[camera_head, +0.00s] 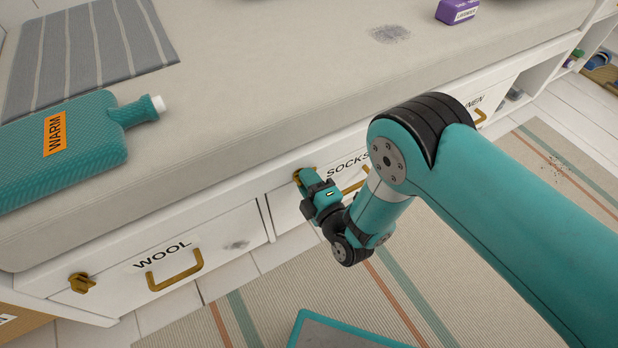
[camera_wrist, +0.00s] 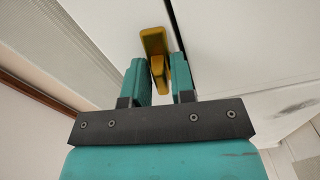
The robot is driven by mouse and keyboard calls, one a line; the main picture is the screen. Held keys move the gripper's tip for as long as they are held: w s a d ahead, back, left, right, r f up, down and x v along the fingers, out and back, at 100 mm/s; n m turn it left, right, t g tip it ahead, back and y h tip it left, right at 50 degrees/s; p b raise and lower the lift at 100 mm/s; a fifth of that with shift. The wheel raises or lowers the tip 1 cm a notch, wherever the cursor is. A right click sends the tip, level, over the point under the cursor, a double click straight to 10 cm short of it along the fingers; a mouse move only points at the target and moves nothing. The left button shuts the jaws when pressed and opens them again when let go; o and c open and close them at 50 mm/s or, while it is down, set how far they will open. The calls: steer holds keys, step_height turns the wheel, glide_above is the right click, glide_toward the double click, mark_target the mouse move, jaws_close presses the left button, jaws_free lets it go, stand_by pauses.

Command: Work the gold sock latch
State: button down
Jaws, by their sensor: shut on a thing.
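The gold sock latch (camera_wrist: 153,42) sits at the edge of the drawer front labelled SOCKS (camera_head: 287,208). In the head view, only a bit of the latch (camera_head: 297,175) shows behind my gripper (camera_head: 309,183). In the wrist view, my gripper (camera_wrist: 160,80) has its two teal fingers on either side of the latch's lower part and is shut on it. The upper part of the latch sticks out beyond the fingertips. The drawer's gold pull handle (camera_head: 356,184) is partly hidden by my arm.
The WOOL drawer (camera_head: 215,240) with its own gold latch (camera_head: 82,283) is to the left. The LINEN drawer is partly hidden behind my arm. A teal hot-water bottle (camera_head: 90,150) lies on the cushion above. A striped rug (camera_head: 270,300) covers the floor in front.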

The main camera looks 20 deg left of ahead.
steer(key=shift+s+a+r+n, duration=0.1)
steer(key=shift+n, duration=1)
steer(key=c, duration=1.2)
jaws_free()
steer(key=shift+o, duration=0.2)
steer(key=shift+p, duration=0.3)
steer(key=p+v, duration=1.6)
steer(key=v, duration=0.1)
steer(key=shift+s, duration=0.1)
